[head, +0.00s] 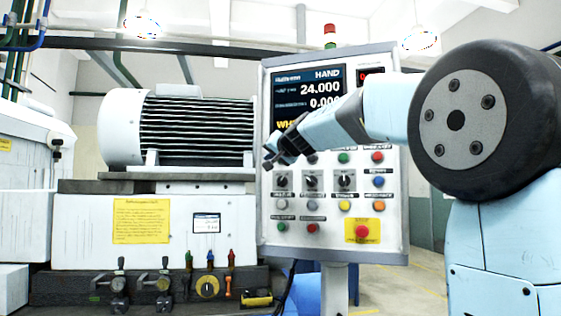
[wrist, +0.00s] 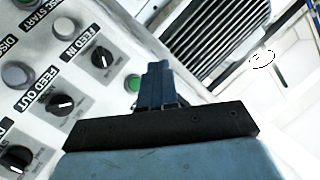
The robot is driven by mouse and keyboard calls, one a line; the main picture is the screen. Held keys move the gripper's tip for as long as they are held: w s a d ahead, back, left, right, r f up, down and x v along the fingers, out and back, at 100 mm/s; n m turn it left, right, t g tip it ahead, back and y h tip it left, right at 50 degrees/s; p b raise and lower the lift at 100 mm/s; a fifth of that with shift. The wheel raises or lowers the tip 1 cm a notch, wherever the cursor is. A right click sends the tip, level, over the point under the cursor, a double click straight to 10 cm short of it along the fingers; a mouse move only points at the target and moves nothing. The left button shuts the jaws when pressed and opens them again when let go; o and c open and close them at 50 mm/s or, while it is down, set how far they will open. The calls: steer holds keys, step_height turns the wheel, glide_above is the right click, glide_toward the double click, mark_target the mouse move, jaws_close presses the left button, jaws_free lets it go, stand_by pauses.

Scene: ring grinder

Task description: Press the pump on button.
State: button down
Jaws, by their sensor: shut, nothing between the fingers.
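The control panel (head: 328,225) stands upright in the middle of the head view, with a screen at the top and several buttons and knobs below. My gripper (head: 270,158) is in front of its left part, just below the screen. In the wrist view my gripper's fingers (wrist: 157,68) are together and empty. A green button (wrist: 133,83) shows just left of them, its label not in sight. In the head view, green buttons show in the top row (head: 343,158) and at the lower left (head: 282,228). I cannot read which one is pump on, nor tell whether the fingertips touch the panel.
A red stop button (head: 362,231) on a yellow plate is at the panel's lower right. A feed in knob (wrist: 103,58) and a feed out knob (wrist: 60,103) are near the fingers. A ribbed motor (head: 195,125) stands left of the panel.

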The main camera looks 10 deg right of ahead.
steer(key=shift+w+r, duration=0.1)
stand_by(0.3)
steer(key=w+d, duration=0.4)
steer(key=w, duration=0.3)
steer(key=shift+w+d, duration=0.15)
steer(key=shift+w, duration=0.2)
steer(key=shift+w, duration=0.15)
stand_by(2.0)
steer(key=shift+w+d, duration=0.2)
steer(key=shift+w+d+r, duration=0.1)
steer(key=shift+w+d, duration=0.15)
steer(key=shift+w, duration=0.2)
stand_by(1.0)
steer(key=shift+s, duration=0.1)
stand_by(0.3)
steer(key=shift+s+a, duration=0.45)
steer(key=shift+s, duration=0.25)
